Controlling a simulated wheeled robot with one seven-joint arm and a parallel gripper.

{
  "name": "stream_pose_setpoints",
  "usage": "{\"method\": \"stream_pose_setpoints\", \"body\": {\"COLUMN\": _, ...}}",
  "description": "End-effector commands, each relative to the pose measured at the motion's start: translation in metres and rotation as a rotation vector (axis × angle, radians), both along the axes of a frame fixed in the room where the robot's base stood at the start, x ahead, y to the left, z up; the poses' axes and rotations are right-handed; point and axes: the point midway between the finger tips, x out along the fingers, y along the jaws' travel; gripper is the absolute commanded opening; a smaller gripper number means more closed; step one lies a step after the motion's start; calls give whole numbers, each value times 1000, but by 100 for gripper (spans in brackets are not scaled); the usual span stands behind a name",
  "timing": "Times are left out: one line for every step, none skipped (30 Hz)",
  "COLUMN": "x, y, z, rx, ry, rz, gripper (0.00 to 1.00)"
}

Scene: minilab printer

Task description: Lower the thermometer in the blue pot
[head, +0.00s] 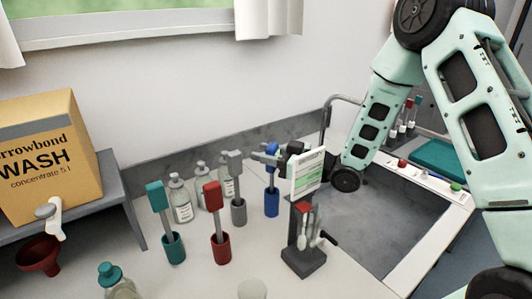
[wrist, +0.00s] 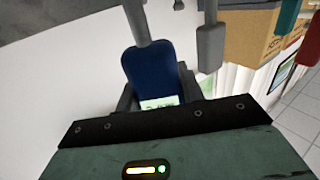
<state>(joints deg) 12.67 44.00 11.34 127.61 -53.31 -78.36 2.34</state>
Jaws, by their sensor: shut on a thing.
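The blue pot (head: 272,203) stands on the counter at the back, right of the grey pot. The thermometer's grey stem (head: 272,177) stands upright, with its lower end at or inside the pot mouth; the depth is hidden. Its blue head (head: 271,149) is between the fingers of my gripper (head: 268,154), which reaches in from the right. In the wrist view the blue head (wrist: 150,75) with a small pale display (wrist: 158,103) sits between the dark fingers, and my gripper is shut on it.
Grey (head: 238,211), red (head: 220,247) and teal (head: 173,247) pots with matching thermometers stand to the left. Clear bottles (head: 181,203) are behind them. A stand with a white-green card (head: 307,174) stands close to the front right. A sink (head: 385,225) lies to the right.

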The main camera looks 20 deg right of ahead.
Motion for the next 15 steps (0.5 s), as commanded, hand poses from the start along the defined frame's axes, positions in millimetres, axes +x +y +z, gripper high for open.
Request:
{"method": "stream_pose_setpoints", "body": {"x": 0, "y": 0, "z": 1, "rx": 1, "ry": -1, "rz": 0, "gripper": 0}}
{"method": "stream_pose_setpoints", "body": {"x": 0, "y": 0, "z": 1, "rx": 1, "ry": -1, "rz": 0, "gripper": 0}}
{"method": "stream_pose_setpoints", "body": {"x": 0, "y": 0, "z": 1, "rx": 1, "ry": -1, "rz": 0, "gripper": 0}}
{"method": "stream_pose_setpoints", "body": {"x": 0, "y": 0, "z": 1, "rx": 1, "ry": -1, "rz": 0, "gripper": 0}}
{"method": "stream_pose_setpoints", "body": {"x": 0, "y": 0, "z": 1, "rx": 1, "ry": -1, "rz": 0, "gripper": 0}}
{"method": "stream_pose_setpoints", "body": {"x": 0, "y": 0, "z": 0, "rx": 1, "ry": -1, "rz": 0, "gripper": 0}}
{"method": "stream_pose_setpoints", "body": {"x": 0, "y": 0, "z": 0, "rx": 1, "ry": -1, "rz": 0, "gripper": 0}}
{"method": "stream_pose_setpoints", "body": {"x": 0, "y": 0, "z": 0, "rx": 1, "ry": -1, "rz": 0, "gripper": 0}}
{"method": "stream_pose_setpoints", "body": {"x": 0, "y": 0, "z": -1, "rx": 1, "ry": -1, "rz": 0, "gripper": 0}}
{"method": "stream_pose_setpoints", "body": {"x": 0, "y": 0, "z": -1, "rx": 1, "ry": -1, "rz": 0, "gripper": 0}}
{"method": "stream_pose_setpoints", "body": {"x": 0, "y": 0, "z": -1, "rx": 1, "ry": -1, "rz": 0, "gripper": 0}}
{"method": "stream_pose_setpoints", "body": {"x": 0, "y": 0, "z": -2, "rx": 1, "ry": -1, "rz": 0, "gripper": 0}}
{"method": "stream_pose_setpoints", "body": {"x": 0, "y": 0, "z": -2, "rx": 1, "ry": -1, "rz": 0, "gripper": 0}}
{"method": "stream_pose_setpoints", "body": {"x": 0, "y": 0, "z": -2, "rx": 1, "ry": -1, "rz": 0, "gripper": 0}}
{"method": "stream_pose_setpoints", "body": {"x": 0, "y": 0, "z": -2, "rx": 1, "ry": -1, "rz": 0, "gripper": 0}}
